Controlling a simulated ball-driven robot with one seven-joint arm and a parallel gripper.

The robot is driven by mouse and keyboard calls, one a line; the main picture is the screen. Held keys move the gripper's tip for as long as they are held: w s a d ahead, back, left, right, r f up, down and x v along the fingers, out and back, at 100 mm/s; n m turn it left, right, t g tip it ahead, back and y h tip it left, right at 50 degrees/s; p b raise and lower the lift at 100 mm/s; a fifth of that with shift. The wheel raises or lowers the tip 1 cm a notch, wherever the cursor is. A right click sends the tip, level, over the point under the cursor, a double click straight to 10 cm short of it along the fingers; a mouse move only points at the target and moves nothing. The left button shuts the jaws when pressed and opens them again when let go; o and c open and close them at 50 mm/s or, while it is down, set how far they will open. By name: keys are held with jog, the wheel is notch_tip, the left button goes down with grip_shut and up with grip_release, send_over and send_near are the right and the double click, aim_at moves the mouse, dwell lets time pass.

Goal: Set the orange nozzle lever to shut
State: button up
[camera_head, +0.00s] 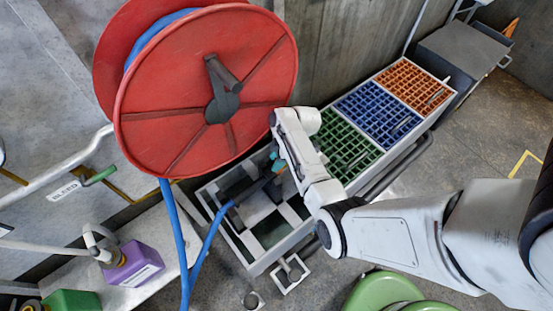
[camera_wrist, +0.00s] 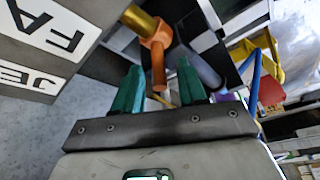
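The orange nozzle lever (camera_wrist: 158,62) shows in the wrist view, sticking out from an orange collar beside the brass nozzle tip (camera_wrist: 139,20). A grey nozzle body (camera_wrist: 203,69) runs from the collar towards the right. My gripper (camera_wrist: 159,68) has two teal fingers standing apart, with the lever seen in the gap between them; whether it touches either finger I cannot tell. In the head view my gripper (camera_head: 275,163) is over the grey rack, by the end of the blue hose (camera_head: 213,232), and the lever is mostly hidden there.
A large red hose reel (camera_head: 160,125) stands behind and left of my gripper. Bins with green, blue (camera_head: 378,115) and orange grids lie to the right. Labels reading "FA" (camera_wrist: 62,35) and "JE" are near the nozzle.

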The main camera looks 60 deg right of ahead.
grip_shut()
